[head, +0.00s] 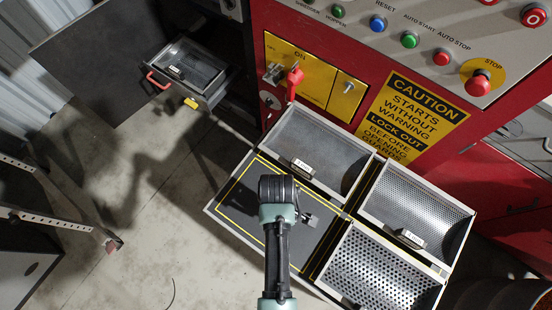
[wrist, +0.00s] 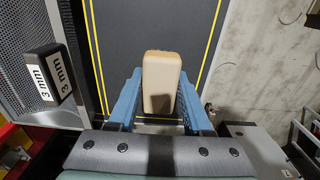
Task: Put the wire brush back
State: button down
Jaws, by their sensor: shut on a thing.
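My gripper (wrist: 160,88) is shut on a tan wooden block (wrist: 161,75), which looks like the back of the wire brush. Blue fingers clasp it on both sides, and its bristles do not show. It is over a dark panel (wrist: 140,22) edged with yellow lines. I cannot tell whether it touches the panel. In the head view my arm covers part of the same panel (head: 236,208) and hides the brush; only a small grey part of my gripper (head: 311,220) shows beside it.
Metal trays adjoin the panel: a plain one (head: 335,143) behind and perforated ones (head: 420,195) at right. A label block (wrist: 50,75) reads 3 mm. An open drawer (head: 207,92) with a red handle is at upper left. The red control cabinet (head: 375,65) stands behind. Left floor is mostly clear.

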jog(key=shift+w+f, duration=0.1)
jog(key=shift+f, duration=2.8)
jog(key=shift+f, duration=0.2)
jog(key=shift+c, duration=1.6)
grip_release()
jog(key=shift+r, duration=0.1)
